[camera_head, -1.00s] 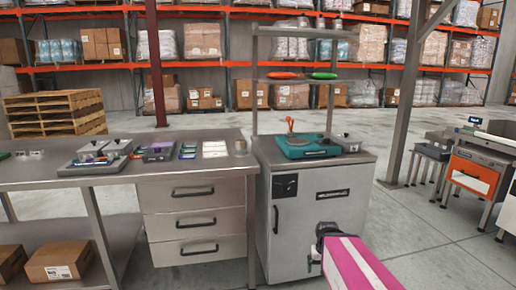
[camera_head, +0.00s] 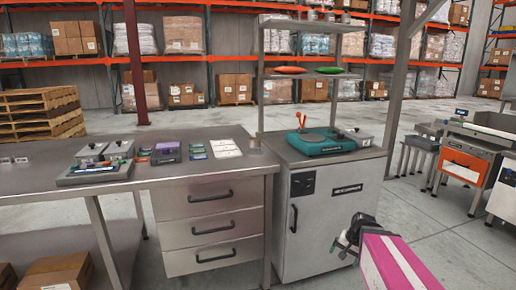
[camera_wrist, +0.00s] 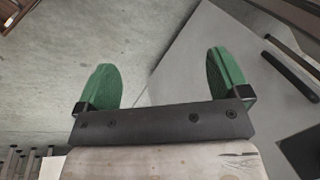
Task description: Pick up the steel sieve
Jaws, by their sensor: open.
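My gripper (camera_wrist: 164,80) is open and empty, its two green finger pads wide apart above the floor in the wrist view. In the head view my gripper (camera_head: 347,242) is low in front of the grey cabinet. I cannot pick out the steel sieve for sure. Small steel-coloured round things (camera_head: 312,15) stand on the top shelf of the rack. Either could be it. My gripper is well below and apart from both.
The grey cabinet (camera_head: 335,225) carries a teal scale (camera_head: 318,142) and a grey scale (camera_head: 358,137). A red dish (camera_head: 290,70) and a green dish (camera_head: 329,70) lie on the middle shelf. The workbench (camera_head: 165,177) holds small devices and cards. Open floor (camera_head: 425,222) lies right of the cabinet.

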